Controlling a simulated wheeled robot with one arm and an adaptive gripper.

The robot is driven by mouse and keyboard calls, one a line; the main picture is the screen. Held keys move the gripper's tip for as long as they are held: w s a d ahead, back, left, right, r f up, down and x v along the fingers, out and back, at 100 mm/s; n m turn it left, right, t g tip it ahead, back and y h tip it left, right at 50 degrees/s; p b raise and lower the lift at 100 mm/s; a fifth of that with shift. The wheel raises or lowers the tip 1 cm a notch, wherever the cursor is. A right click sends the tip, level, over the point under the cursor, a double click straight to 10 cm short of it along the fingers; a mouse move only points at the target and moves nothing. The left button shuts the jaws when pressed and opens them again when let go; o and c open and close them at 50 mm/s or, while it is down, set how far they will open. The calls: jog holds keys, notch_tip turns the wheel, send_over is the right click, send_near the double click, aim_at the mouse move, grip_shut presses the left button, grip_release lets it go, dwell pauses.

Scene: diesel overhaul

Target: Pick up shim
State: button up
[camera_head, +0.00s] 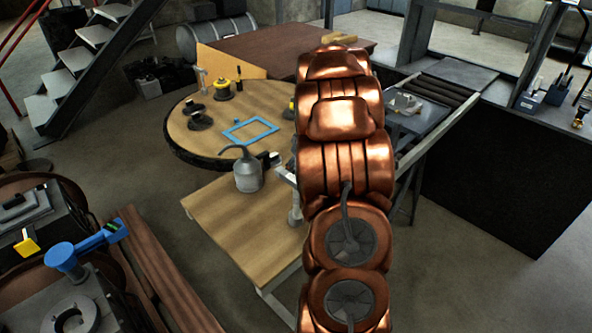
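I cannot pick out the shim with certainty in this view. A flat blue rectangular frame (250,131) lies on the round wooden table (205,148); I cannot tell if it is a shim. My copper-coloured arm fills the centre right of the view and hides part of the tables behind it. My gripper cannot be made out; the arm seems to cover it. Some grey metal parts show at the arm's left edge, but I cannot tell what they belong to.
A grey oil can (247,173) stands on the square wooden table (238,225). Black and yellow items (223,90) sit on the round table. Engine parts with a blue piece (66,260) are at lower left. Stairs (85,65) rise at upper left. A dark bench (485,180) stands right.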

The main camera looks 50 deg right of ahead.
jog(key=c, duration=0.8)
jog(key=shift+c, duration=0.2)
